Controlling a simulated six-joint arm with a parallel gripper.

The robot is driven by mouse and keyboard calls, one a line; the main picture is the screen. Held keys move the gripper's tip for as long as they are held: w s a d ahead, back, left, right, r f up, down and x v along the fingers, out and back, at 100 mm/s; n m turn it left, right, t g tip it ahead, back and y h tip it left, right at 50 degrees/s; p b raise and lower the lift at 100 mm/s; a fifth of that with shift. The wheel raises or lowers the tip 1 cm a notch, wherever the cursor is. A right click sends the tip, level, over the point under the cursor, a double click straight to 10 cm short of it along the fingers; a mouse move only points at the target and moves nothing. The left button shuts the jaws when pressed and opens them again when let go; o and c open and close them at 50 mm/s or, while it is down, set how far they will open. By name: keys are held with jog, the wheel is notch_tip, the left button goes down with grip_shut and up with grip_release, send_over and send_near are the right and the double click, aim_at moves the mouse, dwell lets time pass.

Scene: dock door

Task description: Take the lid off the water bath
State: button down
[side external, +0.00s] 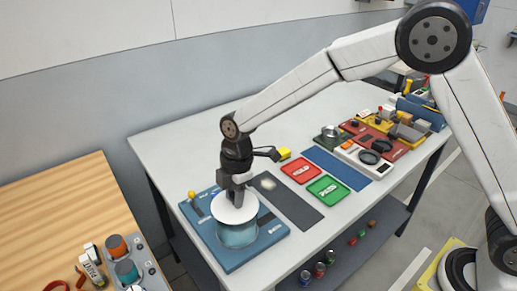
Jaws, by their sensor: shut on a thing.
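The water bath (238,236) is a round vessel with a teal, see-through wall on a blue base plate (262,246) at the table's near left end. Its lid (235,212) is a white disc above the vessel's top. My gripper (238,200) points down over the middle of the lid and is shut on it, probably on a handle. The gripper hides the handle. From this view I cannot tell whether the lid touches the rim or hangs just above it.
A dark mat (290,203), a red tray (301,170), a green tray (328,189) and a blue mat (338,167) lie to the right. Several tools and parts crowd the far right end. A wooden table (60,215) stands at the left.

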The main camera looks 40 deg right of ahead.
aim_at(232, 195)
jog(key=shift+r, duration=0.15)
jog(key=shift+r, duration=1.5)
jog(key=s+d+r, duration=0.2)
jog(key=s+r, duration=0.3)
jog(key=s, duration=0.1)
jog(key=s+d+r, duration=0.2)
jog(key=s+r, duration=0.2)
jog(key=s, duration=0.3)
jog(key=shift+d+r, duration=0.35)
jog(key=shift+s, duration=0.1)
